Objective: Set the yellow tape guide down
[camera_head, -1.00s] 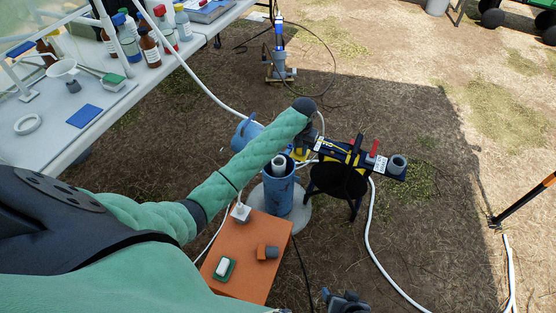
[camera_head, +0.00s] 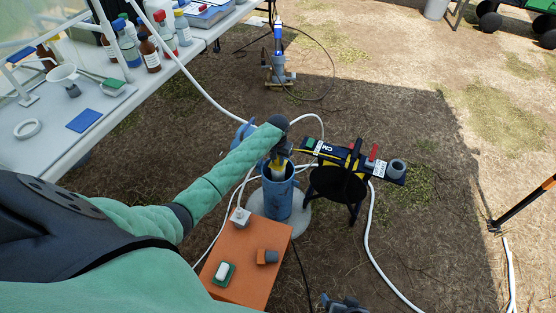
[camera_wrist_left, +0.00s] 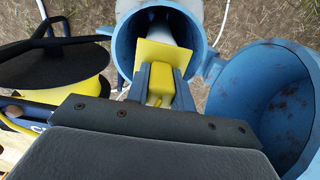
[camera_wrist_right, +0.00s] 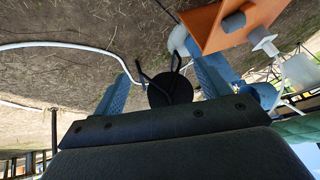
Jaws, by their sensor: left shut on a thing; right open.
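The yellow tape guide (camera_wrist_left: 158,58) is between the fingers of my left gripper (camera_wrist_left: 160,82), which is shut on it. In the left wrist view the guide's plate overlaps the mouth of the blue well pipe (camera_wrist_left: 125,42), with a white inner tube (camera_wrist_left: 170,24) behind it. I cannot tell if the guide touches the rim. In the head view my left gripper (camera_head: 279,158) is right above the blue well pipe (camera_head: 277,196), and only a bit of yellow shows below it. My right gripper (camera_head: 345,303) is low in the head view; its fingers (camera_wrist_right: 165,82) are open and empty.
The tape reel (camera_head: 340,180) stands on a dark stand just right of the pipe. The orange box (camera_head: 238,262) is in front, holding small items. The pipe's open blue lid (camera_wrist_left: 268,100) is beside its mouth. A white table (camera_head: 60,150) with bottles is at the left.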

